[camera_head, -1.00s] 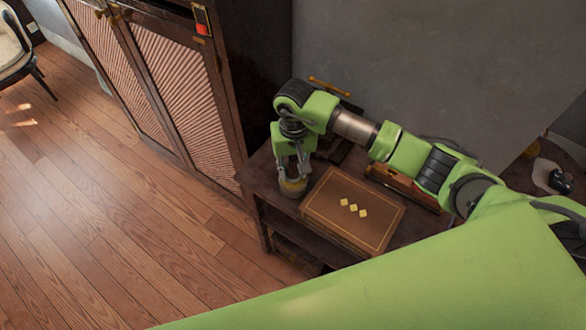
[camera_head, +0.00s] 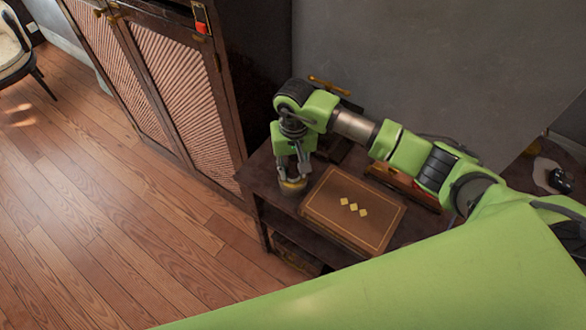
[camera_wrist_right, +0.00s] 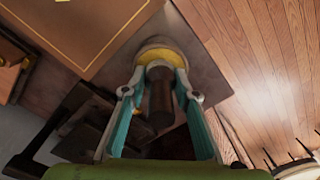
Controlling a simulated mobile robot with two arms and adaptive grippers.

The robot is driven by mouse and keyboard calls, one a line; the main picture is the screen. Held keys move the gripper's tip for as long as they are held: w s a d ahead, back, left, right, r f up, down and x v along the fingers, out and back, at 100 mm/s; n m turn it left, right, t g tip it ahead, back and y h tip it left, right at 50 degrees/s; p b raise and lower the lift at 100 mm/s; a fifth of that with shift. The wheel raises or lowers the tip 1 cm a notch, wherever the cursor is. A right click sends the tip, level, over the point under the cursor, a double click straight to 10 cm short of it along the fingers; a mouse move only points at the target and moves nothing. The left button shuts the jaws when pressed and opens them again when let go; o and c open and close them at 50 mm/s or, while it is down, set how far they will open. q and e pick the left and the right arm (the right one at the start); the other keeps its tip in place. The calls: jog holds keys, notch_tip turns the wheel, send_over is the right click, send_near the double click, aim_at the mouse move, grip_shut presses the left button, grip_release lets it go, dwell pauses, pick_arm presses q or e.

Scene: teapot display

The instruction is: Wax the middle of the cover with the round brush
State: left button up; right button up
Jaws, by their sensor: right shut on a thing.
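The brown cover (camera_head: 325,222) of a large book lies flat on the small dark table, with a thin gold border and three gold diamonds in its middle. Part of it shows at the upper left of the right wrist view (camera_wrist_right: 95,28). The round brush (camera_head: 293,187) is upright beside the cover's left edge in the head view. In the right wrist view its brown handle (camera_wrist_right: 161,98) and yellowish round head are seen from above. My right gripper (camera_head: 293,175) points down, shut on the brush; its fingers also show in the right wrist view (camera_wrist_right: 160,82). My left gripper is out of view.
The dark table (camera_head: 264,176) has a bare strip at its left end, by a cabinet (camera_head: 170,80) with ribbed doors. A reddish-brown object (camera_head: 385,178) lies behind the book, near the grey wall. My right arm reaches over the back of the table.

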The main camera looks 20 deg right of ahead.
aim_at(293, 157)
jog(key=shift+s+f+b, duration=0.3)
jog(key=shift+f+b, duration=0.15)
jog(key=shift+b, duration=0.7)
dwell(3.4)
dwell(0.4)
jog(key=shift+w+r+p, duration=0.25)
jog(key=shift+r+p, duration=0.25)
jog(key=shift+r, duration=0.65)
jog(key=shift+w+r+p, duration=0.1)
jog(key=shift+r+p, duration=0.7)
jog(key=shift+r, duration=1.8)
jog(key=shift+r, duration=0.2)
jog(key=s+d+r+n, duration=0.1)
jog(key=s+d+r, duration=0.3)
jog(key=s+r, duration=0.8)
jog(key=shift+s+r+n, duration=0.3)
jog(key=shift+s+r, duration=0.05)
jog(key=shift+s, duration=0.75)
